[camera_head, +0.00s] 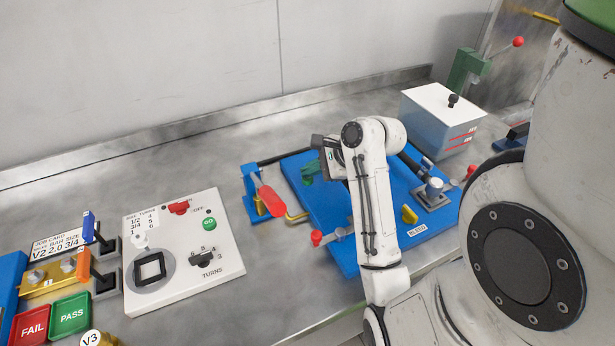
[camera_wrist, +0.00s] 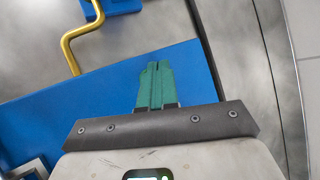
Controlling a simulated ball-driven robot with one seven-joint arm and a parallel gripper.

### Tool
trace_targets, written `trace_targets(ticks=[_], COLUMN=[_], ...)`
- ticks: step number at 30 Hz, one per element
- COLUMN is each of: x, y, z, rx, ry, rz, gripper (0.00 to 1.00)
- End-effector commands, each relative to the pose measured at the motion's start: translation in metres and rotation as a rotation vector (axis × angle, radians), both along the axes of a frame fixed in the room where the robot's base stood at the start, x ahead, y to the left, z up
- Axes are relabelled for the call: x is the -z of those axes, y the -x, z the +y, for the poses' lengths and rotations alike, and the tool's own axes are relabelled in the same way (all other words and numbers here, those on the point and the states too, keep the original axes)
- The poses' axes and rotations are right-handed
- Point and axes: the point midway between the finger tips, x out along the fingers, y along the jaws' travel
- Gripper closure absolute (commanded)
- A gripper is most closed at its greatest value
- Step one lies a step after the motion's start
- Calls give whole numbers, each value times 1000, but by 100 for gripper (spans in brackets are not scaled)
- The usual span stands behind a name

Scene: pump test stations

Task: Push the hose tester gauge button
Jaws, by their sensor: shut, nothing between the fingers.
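A blue station board (camera_head: 343,255) lies on the metal bench, with hose fittings and a "BLEED" label (camera_head: 417,231) on it. I take it for the hose tester, but I cannot make out a gauge or its button; my arm covers part of the board. My gripper (camera_head: 308,171) is over the board's left back part, with its green fingers closed together and empty. In the wrist view, the closed fingers (camera_wrist: 155,72) point over the blue board (camera_wrist: 100,105), toward its edge. I cannot tell how high they are above it.
A red-handled clamp (camera_head: 270,201) and a bent yellow pipe (camera_head: 297,216) are at the board's left edge. A red-knobbed valve (camera_head: 330,236) is at its front. A white-lidded tank (camera_head: 440,125) stands behind right. A white control panel (camera_head: 225,268) lies left.

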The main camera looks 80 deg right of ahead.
Motion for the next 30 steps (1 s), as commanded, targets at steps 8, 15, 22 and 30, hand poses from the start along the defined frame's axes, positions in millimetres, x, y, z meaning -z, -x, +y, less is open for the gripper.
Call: trace_targets(ticks=[8, 15, 22, 30], x=[0, 0, 6, 9], y=[0, 0, 0, 0], z=[0, 0, 0, 0], rx=[0, 0, 0, 1], ry=[0, 0, -2, -1], rz=[0, 0, 1, 1], gripper=[100, 100, 100, 100])
